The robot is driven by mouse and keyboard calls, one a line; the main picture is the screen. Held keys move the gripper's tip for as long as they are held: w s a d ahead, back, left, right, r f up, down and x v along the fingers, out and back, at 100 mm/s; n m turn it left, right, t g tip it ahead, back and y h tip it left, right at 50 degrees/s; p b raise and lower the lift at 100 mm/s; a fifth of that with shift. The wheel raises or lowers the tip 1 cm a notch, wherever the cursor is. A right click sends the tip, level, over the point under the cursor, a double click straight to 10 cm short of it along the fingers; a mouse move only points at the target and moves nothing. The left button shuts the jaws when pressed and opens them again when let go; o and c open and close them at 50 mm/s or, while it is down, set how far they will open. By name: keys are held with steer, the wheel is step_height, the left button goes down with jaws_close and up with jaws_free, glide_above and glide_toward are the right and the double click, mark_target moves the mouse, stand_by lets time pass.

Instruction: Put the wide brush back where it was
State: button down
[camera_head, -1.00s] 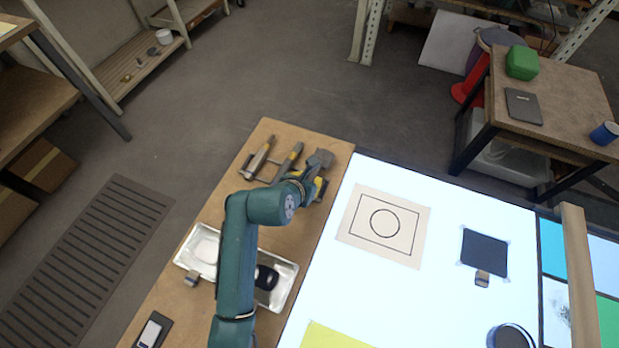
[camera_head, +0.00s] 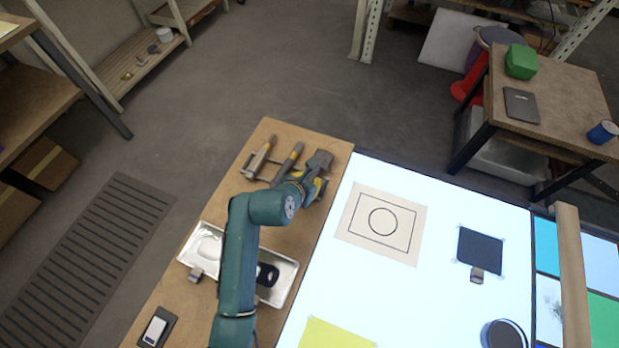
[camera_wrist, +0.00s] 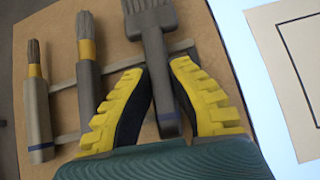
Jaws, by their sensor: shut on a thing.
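The wide brush (camera_wrist: 153,45) has a grey handle and a broad bristle head. My gripper (camera_wrist: 160,68), with yellow and black fingers, is shut on its handle. In the head view the wide brush (camera_head: 319,161) lies at the right end of the brush row, near the board's far edge, with my gripper (camera_head: 314,182) at it. The brush lies along the same direction as the others, over or on the right part of the rack (camera_wrist: 66,84). I cannot tell whether it touches the rack.
Two narrower brushes lie to the left, a middle one (camera_wrist: 88,70) close to my left finger and a left one (camera_wrist: 37,100). A metal tray (camera_head: 284,272) is partly behind my arm. The bright light table (camera_head: 340,280) is on the right.

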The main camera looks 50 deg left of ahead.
steer(key=shift+f, duration=0.25)
stand_by(0.6)
steer(key=c, duration=1.1)
jaws_free()
steer(key=shift+o, duration=0.2)
steer(key=v, duration=1.2)
